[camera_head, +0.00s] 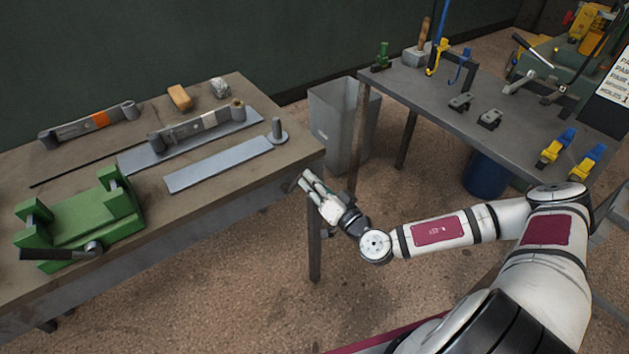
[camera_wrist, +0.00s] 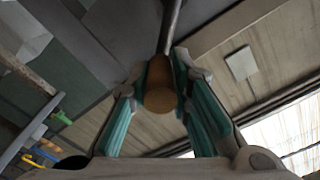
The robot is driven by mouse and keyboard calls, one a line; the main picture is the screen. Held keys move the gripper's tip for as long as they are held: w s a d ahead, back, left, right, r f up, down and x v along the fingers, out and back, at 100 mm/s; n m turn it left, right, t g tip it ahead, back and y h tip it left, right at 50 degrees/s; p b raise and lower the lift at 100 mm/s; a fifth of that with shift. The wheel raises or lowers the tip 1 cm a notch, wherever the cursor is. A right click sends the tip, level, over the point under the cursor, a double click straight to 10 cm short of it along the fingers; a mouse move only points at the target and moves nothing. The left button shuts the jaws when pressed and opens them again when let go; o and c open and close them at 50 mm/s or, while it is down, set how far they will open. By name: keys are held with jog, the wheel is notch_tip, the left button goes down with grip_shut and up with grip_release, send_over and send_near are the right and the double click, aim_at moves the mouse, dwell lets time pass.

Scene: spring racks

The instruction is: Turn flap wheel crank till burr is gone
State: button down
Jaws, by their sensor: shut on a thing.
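My gripper (camera_head: 306,182) is just off the front right corner of the left bench. In the wrist view my gripper (camera_wrist: 162,100) has its teal-padded fingers shut on a brown, rounded handle (camera_wrist: 160,88) with a thin grey rod (camera_wrist: 171,25) running away from it. The handle cannot be made out in the head view, and I cannot tell whether it is the flap wheel's crank. A green fixture (camera_head: 78,218) with a dark crank-like handle (camera_head: 60,253) stands at the bench's front left. I cannot make out any flap wheel or burr.
The left bench (camera_head: 230,195) carries flat grey bars (camera_head: 220,163), spring-like parts, a tan block (camera_head: 179,97) and a disc with an upright peg (camera_head: 277,131). A grey bin (camera_head: 335,125) stands between it and the right bench (camera_head: 430,105), which holds clamps and small fixtures.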

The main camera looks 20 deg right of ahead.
jog(key=shift+f, duration=0.2)
dwell(0.3)
jog(key=c, duration=1.4)
grip_release()
jog(key=shift+c, duration=0.2)
